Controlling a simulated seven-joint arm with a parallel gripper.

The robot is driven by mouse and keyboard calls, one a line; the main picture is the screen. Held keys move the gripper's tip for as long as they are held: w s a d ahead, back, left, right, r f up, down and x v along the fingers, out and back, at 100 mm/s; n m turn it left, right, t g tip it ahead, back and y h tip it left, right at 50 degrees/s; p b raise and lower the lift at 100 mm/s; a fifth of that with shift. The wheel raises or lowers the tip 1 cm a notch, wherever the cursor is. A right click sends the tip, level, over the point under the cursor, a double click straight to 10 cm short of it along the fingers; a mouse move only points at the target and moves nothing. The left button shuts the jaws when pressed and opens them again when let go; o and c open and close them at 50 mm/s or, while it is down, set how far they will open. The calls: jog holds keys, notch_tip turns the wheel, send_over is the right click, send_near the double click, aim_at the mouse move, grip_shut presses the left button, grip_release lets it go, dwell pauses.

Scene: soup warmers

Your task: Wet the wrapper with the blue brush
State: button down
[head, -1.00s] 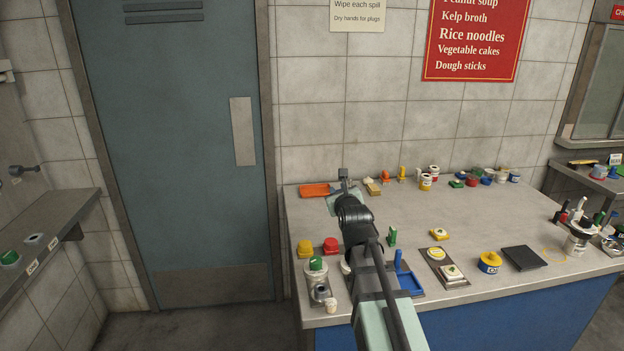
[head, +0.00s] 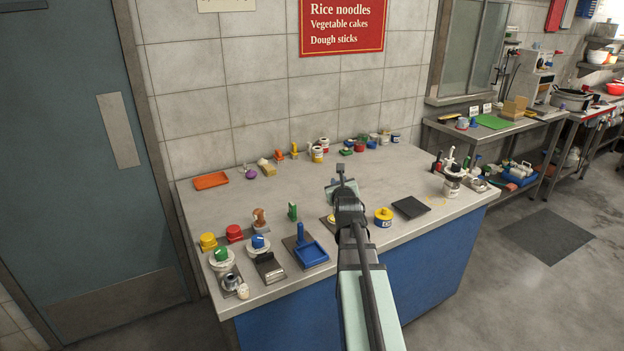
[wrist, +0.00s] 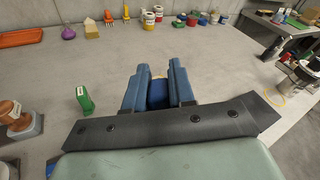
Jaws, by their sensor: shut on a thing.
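My gripper (head: 341,170) is over the table's middle, towards the back, in the head view. In the wrist view its slate-blue fingers (wrist: 158,84) are shut on a darker blue thing (wrist: 158,94); whether this is the blue brush I cannot tell. A blue tray (head: 315,255) with a blue upright piece (head: 300,233) stands at the table's front. A pale, yellow-edged piece (head: 328,220) is mostly hidden behind my arm. I cannot tell whether it is the wrapper.
A yellow tin (head: 383,218) and a black plate (head: 411,208) lie right of my arm. A green piece (head: 292,211) stands to its left. An orange tray (head: 211,180) and several small pots line the back. The table's middle is fairly clear.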

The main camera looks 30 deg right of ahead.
jog(key=shift+s+d+f, duration=1.35)
jog(key=shift+d+f, duration=0.8)
jog(key=shift+d, duration=0.7)
jog(key=a+r+n+y, duration=0.1)
jog(key=y, duration=0.1)
jog(key=w+a+n+t+y, duration=0.1)
jog(key=a+n+y, duration=0.1)
jog(key=w+a+r+n+y, duration=0.1)
jog(key=a+n+y, duration=0.1)
jog(key=y, duration=0.1)
jog(key=shift+r+t, duration=0.35)
jog(key=shift+t, duration=0.05)
jog(key=f, duration=0.2)
jog(key=s+f, duration=0.1)
jog(key=f, duration=0.5)
jog(key=shift+s+a+f, duration=0.1)
jog(key=shift+s+f, duration=0.05)
jog(key=shift+s, duration=1.5)
jog(key=w, duration=0.4)
jog(key=shift+w+f, duration=0.1)
jog(key=shift+w, duration=0.05)
jog(key=shift+r, duration=4.3)
